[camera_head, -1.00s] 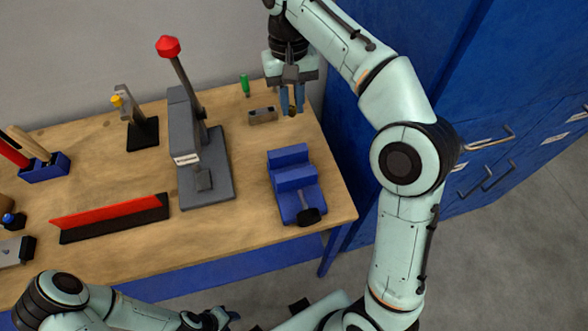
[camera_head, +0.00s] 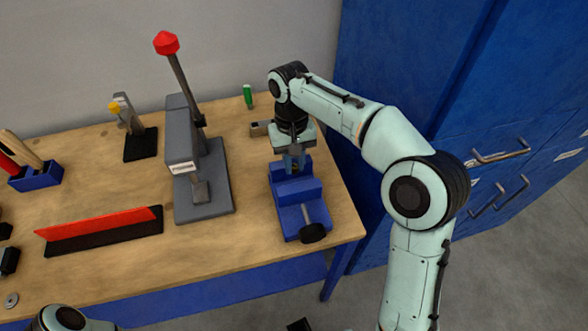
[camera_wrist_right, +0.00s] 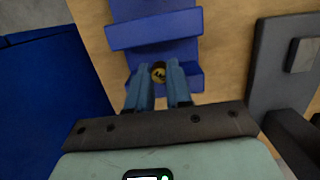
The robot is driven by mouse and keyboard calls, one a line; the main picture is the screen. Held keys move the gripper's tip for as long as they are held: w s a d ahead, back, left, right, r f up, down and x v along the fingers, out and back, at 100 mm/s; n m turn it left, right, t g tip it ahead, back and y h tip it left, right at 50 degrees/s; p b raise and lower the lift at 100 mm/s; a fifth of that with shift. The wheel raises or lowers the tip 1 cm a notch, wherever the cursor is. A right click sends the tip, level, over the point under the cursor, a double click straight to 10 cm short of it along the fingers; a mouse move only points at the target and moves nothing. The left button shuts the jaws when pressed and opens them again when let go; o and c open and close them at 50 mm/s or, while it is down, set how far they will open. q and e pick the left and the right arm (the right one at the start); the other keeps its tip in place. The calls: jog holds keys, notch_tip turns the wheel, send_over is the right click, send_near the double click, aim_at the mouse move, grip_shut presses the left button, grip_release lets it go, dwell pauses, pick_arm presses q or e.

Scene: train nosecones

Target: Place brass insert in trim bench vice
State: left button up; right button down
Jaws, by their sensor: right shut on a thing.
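The blue trim bench vice (camera_head: 300,193) stands near the right edge of the bench, its dark handle toward the front. My right gripper (camera_head: 294,166) points down at the back part of the vice. In the right wrist view its blue fingers (camera_wrist_right: 159,90) are shut on the small round brass insert (camera_wrist_right: 158,74). My left gripper is out of view.
A grey press (camera_head: 205,195) with a red-knobbed lever stands left of the vice. A small block with holes (camera_head: 259,129) and a green-handled tool (camera_head: 248,96) lie behind. A blue cabinet (camera_head: 450,80) stands close on the right.

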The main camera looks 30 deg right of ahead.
aim_at(294, 164)
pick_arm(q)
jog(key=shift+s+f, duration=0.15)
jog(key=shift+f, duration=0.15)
pick_arm(e)
jog(key=shift+f, duration=1.4)
jog(key=shift+f, duration=0.1)
jog(key=shift+f+b, duration=0.35)
jog(key=shift+f, duration=0.15)
jog(key=c, duration=1)
grip_release()
jog(key=shift+c, duration=0.2)
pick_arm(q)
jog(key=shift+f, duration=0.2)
pick_arm(e)
jog(key=shift+r, duration=0.1)
pick_arm(q)
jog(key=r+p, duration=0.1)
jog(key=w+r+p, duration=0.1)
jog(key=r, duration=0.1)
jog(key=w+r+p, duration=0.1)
jog(key=p, duration=0.1)
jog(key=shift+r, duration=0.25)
pick_arm(e)
notch_tip(294, 164, up, 13)
jog(key=w, duration=0.1)
jog(key=shift+w+d, duration=0.2)
jog(key=shift+w, duration=0.15)
